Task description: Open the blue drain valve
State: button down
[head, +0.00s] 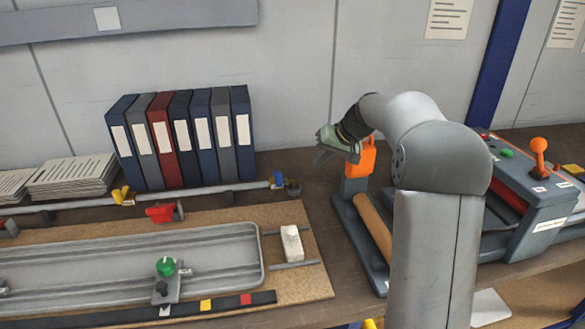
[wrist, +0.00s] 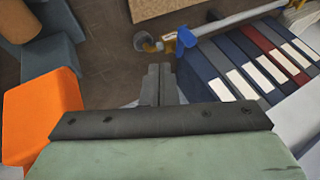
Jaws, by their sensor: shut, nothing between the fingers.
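The blue drain valve (head: 278,180) is a small blue handle at the right end of a pale pipe (head: 215,188) along the back of the bench. In the wrist view the blue valve (wrist: 187,37) sits beyond my fingertips, beside a brass fitting (wrist: 155,47). My gripper (head: 322,154) is up and to the right of the valve in the head view, apart from it. In the wrist view my gripper (wrist: 158,72) has its fingers together and empty. Whether the valve handle lies along or across the pipe is too small to tell.
Several binders (head: 185,140) stand behind the pipe. A grey cup (head: 293,188) is beside the valve. An orange block (head: 361,158) on a grey stand is close to my gripper. A red handle (head: 162,212) and a tray (head: 130,268) with a green knob (head: 166,266) lie in front.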

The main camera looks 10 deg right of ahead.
aim_at(277, 174)
jog(key=w+a+f+p, duration=0.3)
jog(key=w+a+f, duration=0.2)
jog(key=a+f, duration=0.2)
jog(key=shift+w+a+f, duration=0.25)
jog(key=shift+w+f, duration=0.15)
